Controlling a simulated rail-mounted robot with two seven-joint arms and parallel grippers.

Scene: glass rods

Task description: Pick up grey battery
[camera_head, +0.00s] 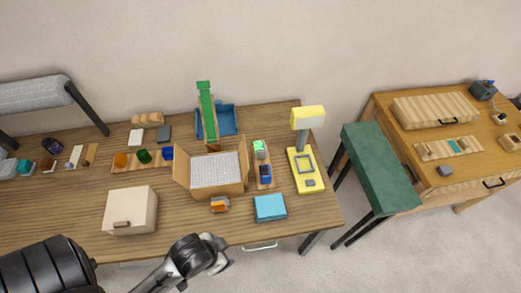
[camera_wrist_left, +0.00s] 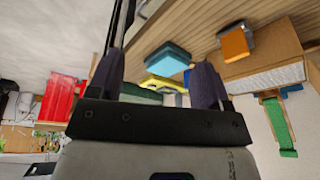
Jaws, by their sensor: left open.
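I cannot single out a grey battery with certainty. A small orange-and-grey block (camera_head: 219,205) lies on the wooden table in front of the open cardboard box; it also shows in the left wrist view (camera_wrist_left: 237,43). A wooden holder (camera_head: 263,176) right of the box bears a green item (camera_head: 259,149) and a dark blue item (camera_head: 265,171). My left gripper (camera_head: 222,256) is at the table's front edge, below the orange-and-grey block and apart from it. In the left wrist view its jaws (camera_wrist_left: 155,75) are apart with nothing held. My right gripper is out of view.
The cardboard box (camera_head: 181,179) has spread flaps. A teal box (camera_head: 270,207), a yellow device (camera_head: 304,171) and a cream box (camera_head: 130,211) stand on the table (camera_head: 60,220). A green stool (camera_head: 378,165) and a second desk (camera_head: 385,105) are at right.

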